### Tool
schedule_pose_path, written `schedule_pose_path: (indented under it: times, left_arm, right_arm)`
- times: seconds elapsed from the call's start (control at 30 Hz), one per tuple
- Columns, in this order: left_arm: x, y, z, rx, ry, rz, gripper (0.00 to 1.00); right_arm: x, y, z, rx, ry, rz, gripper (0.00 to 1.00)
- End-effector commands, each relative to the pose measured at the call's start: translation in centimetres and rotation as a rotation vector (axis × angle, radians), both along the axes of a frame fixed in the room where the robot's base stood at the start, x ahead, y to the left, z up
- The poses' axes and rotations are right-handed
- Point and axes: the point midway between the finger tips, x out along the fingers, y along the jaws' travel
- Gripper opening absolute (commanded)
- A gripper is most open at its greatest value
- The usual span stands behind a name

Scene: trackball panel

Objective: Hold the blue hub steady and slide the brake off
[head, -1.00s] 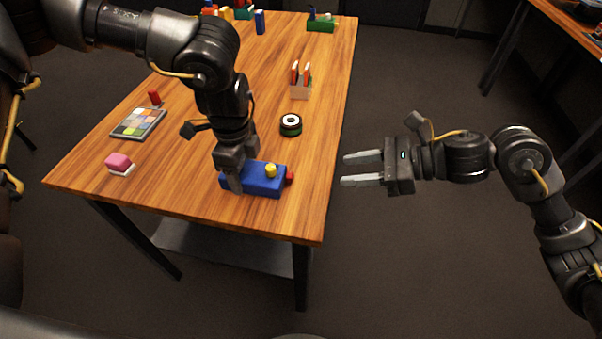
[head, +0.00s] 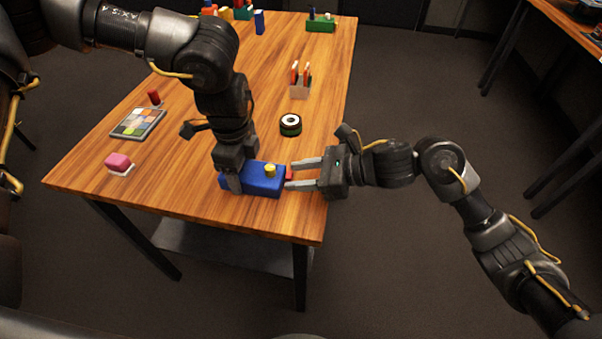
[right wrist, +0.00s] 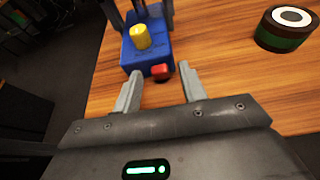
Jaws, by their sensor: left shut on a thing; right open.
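The blue hub (head: 264,181) lies near the front right corner of the wooden table, with a yellow knob (head: 270,170) on top. My left gripper (head: 232,181) is shut on the hub's left end. The red brake (head: 289,173) sticks out of the hub's right end and is partly hidden by a finger in the head view. My right gripper (head: 303,174) is open, its fingertips on either side of the brake's end. In the right wrist view the brake (right wrist: 160,71) sits just ahead of the gap between the fingers (right wrist: 158,82), with no clear contact.
A round black, green and white roll (head: 290,125) stands behind the hub. A holder with cards (head: 300,88) is further back. The table's right edge lies under my right gripper.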

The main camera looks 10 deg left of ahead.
Motion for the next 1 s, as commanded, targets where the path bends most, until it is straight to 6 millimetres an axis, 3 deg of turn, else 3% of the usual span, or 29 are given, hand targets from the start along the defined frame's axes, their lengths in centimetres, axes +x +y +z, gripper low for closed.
schedule_pose_path:
  times: [0.17,0.5,0.73,1.0]
  left_arm:
    - [0.0,0.0,0.0,0.000,-0.001,0.000,0.37]
    - [0.0,0.0,0.0,0.000,0.000,0.000,0.37]
    - [0.0,0.0,0.0,0.000,0.000,0.000,0.37]
    - [0.0,0.0,0.0,0.000,0.000,0.000,0.37]
  right_arm:
    - [0.0,0.0,0.0,0.000,0.000,0.000,0.42]
    - [0.0,0.0,0.0,0.000,0.000,0.000,0.00]
    - [-0.2,0.0,0.0,0.000,-0.001,0.000,0.00]
    - [-3.3,0.3,0.0,0.000,-0.002,0.001,0.00]
